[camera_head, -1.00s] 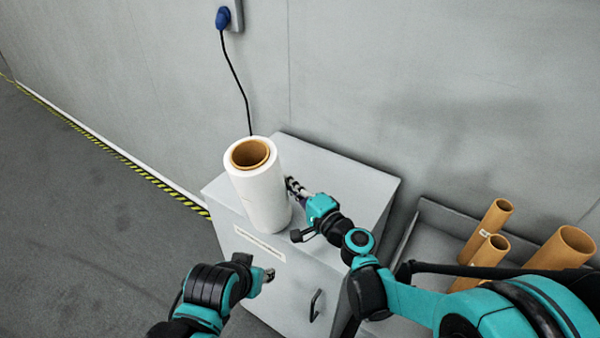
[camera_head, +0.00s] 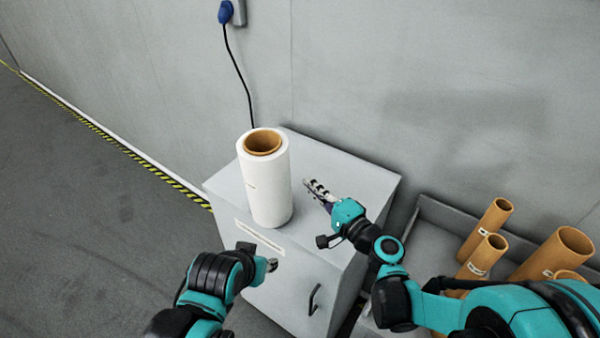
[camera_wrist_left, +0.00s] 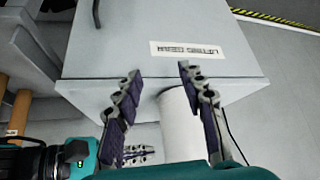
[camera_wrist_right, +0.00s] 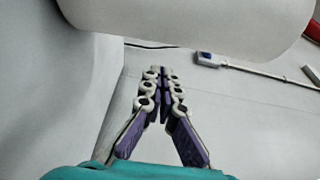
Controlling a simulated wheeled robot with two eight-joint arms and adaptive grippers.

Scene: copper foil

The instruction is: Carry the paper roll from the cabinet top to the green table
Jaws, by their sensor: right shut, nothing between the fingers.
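The white paper roll (camera_head: 265,190) with a brown core stands upright on the grey cabinet top (camera_head: 340,185), near its left front edge. My right gripper (camera_head: 307,182) is shut and empty just right of the roll, with a gap between them. The roll fills the top of the right wrist view (camera_wrist_right: 190,22), above the closed fingers (camera_wrist_right: 160,72). My left gripper (camera_head: 272,265) is in front of the cabinet's labelled face, below the roll. Its fingers (camera_wrist_left: 157,80) are spread apart and empty in the left wrist view, with the roll (camera_wrist_left: 182,130) beyond them. No green table is in view.
A grey bin (camera_head: 432,215) with several brown tubes (camera_head: 490,225) stands right of the cabinet. The wall (camera_head: 400,80) is close behind the cabinet, with a blue plug (camera_head: 226,12) and cable. Open floor (camera_head: 90,220) lies to the left, with a yellow-black stripe.

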